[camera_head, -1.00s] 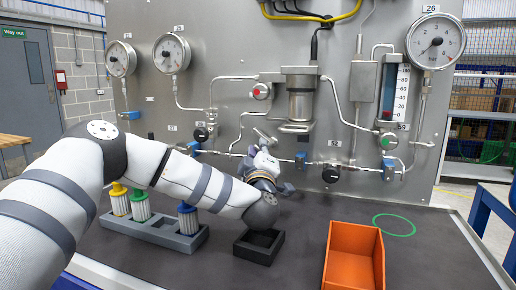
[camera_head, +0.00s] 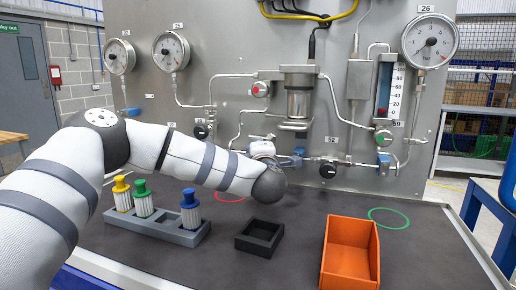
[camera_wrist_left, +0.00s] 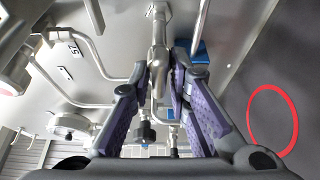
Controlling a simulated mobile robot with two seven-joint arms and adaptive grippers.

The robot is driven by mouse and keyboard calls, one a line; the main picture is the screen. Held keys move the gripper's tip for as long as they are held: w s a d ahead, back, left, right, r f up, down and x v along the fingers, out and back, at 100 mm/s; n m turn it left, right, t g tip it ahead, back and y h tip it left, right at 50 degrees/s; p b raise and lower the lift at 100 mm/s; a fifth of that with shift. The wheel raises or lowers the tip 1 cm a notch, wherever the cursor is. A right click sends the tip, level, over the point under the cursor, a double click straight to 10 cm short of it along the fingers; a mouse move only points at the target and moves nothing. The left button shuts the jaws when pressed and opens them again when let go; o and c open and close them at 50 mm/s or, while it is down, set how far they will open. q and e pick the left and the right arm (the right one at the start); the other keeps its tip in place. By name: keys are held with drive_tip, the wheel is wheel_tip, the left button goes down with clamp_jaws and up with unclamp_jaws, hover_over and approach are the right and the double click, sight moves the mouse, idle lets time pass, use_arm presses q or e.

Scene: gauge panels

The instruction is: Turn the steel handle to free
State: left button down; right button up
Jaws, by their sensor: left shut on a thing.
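In the left wrist view, a bright steel handle (camera_wrist_left: 158,58) runs between the purple-padded fingers of my left gripper (camera_wrist_left: 160,78). The gripper is shut on it, with a finger on each side. In the head view, my left arm reaches to the pipework low on the grey panel. The wrist hides most of the gripper and the held handle there. My right gripper is in neither view.
An orange bin (camera_head: 350,258), a black tray (camera_head: 259,238) and a grey rack (camera_head: 155,225) holding coloured-top cartridges stand on the dark bench. Red (camera_head: 231,196) and green (camera_head: 388,218) rings mark it. A blue valve lever (camera_head: 290,161) sits close right of my wrist.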

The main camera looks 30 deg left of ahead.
use_arm(q)
drive_tip(key=shift+r, duration=0.2)
drive_tip(key=c, duration=1.7)
unclamp_jaws()
drive_tip(key=shift+w+d, duration=0.1)
drive_tip(key=shift+f, duration=0.1)
drive_tip(key=v, duration=1.2)
